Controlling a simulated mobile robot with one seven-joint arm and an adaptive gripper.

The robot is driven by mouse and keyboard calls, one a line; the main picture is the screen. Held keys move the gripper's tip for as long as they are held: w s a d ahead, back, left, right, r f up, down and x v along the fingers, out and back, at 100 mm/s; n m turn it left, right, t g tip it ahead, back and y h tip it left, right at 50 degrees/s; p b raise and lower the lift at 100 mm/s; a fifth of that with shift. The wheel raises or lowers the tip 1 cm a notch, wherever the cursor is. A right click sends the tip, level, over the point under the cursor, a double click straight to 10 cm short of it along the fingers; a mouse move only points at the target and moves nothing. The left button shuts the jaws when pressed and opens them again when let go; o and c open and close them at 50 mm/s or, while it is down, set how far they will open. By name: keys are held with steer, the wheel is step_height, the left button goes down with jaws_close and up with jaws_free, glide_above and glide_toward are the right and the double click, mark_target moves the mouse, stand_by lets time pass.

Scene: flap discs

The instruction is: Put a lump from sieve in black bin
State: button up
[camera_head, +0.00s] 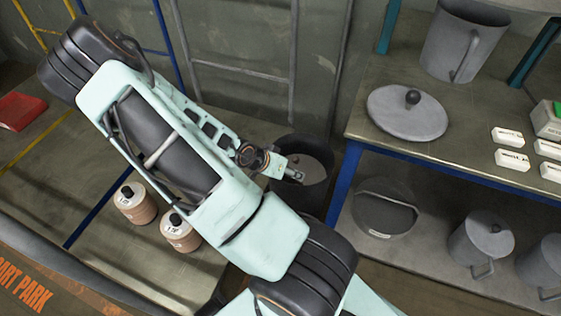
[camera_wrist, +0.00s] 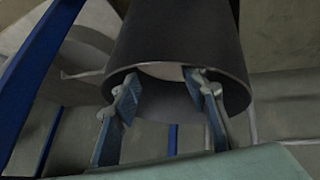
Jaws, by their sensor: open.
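The dark round bin (camera_head: 318,201) stands on the floor left of the table, its mouth facing up; it fills the top of the wrist view (camera_wrist: 180,35). My gripper (camera_head: 293,170) is at the bin's mouth. In the wrist view its two fingers (camera_wrist: 166,92) are apart, overlapping the bin's rim and opening, with nothing seen between them. A pale patch (camera_wrist: 163,70) shows inside the bin. On the table, a flat grey round piece (camera_head: 405,118) carries a dark round lump or knob (camera_head: 413,97); I cannot tell whether it is the sieve.
The table (camera_head: 370,143) has a blue leg (camera_head: 343,183) close right of the bin. A grey mug-like pot (camera_head: 462,42) and small white blocks (camera_head: 512,160) stand on it. Grey vessels (camera_head: 481,238) fill the shelf below. Two tan jars (camera_head: 135,203) stand left, beyond my arm.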

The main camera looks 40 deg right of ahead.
steer(key=p+v, duration=0.5)
steer(key=v, duration=0.1)
steer(key=shift+r, duration=0.45)
steer(key=shift+a, duration=0.15)
